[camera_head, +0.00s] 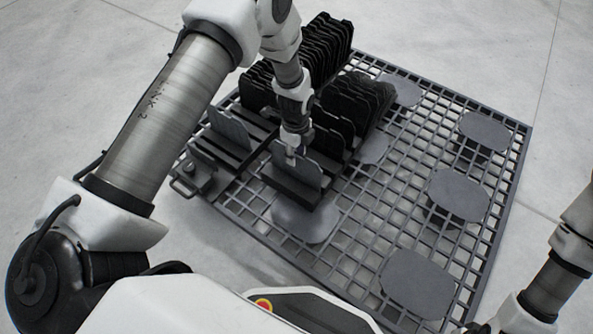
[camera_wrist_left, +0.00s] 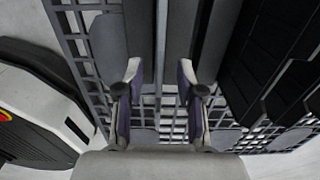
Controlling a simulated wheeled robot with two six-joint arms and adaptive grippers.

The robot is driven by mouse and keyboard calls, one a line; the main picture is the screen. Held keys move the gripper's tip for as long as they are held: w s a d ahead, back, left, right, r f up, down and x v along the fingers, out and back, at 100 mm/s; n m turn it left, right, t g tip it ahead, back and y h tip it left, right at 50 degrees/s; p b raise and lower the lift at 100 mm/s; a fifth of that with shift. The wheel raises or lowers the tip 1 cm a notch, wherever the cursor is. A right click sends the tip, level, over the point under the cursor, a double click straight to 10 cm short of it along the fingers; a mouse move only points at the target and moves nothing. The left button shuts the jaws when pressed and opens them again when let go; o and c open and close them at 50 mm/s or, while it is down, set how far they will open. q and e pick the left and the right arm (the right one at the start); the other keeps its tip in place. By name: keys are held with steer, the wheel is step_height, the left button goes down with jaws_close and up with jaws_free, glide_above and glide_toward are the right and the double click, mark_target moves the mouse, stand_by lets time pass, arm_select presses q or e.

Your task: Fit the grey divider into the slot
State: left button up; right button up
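In the head view a grey divider (camera_head: 307,170) stands upright in a dark slotted holder (camera_head: 292,190) on the front left part of the mesh table. My left gripper (camera_head: 292,158) is right at this divider, pointing down. In the left wrist view my left gripper (camera_wrist_left: 160,88) has its two fingers well apart, with a gap between them. Grey panels and a thin pale strip show beyond the fingertips, and no firm hold is visible. A second grey divider (camera_head: 230,130) stands in a slotted rack to the left. My right gripper is outside the head view; only its arm shows at the lower right.
Rows of black plates (camera_head: 325,45) stand behind, with more black plates (camera_head: 358,100) close to the right of my left gripper. Flat round grey discs (camera_head: 458,195) lie on the mesh table (camera_head: 518,160). The table's right half holds nothing tall.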

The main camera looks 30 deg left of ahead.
mark_target(296, 168)
arm_select(q)
step_height(296, 168, down, 4)
steer(key=shift+r+b, duration=0.1)
steer(key=shift+b, duration=0.55)
steer(key=shift+r, duration=0.1)
steer(key=shift+c, duration=0.7)
jaws_close()
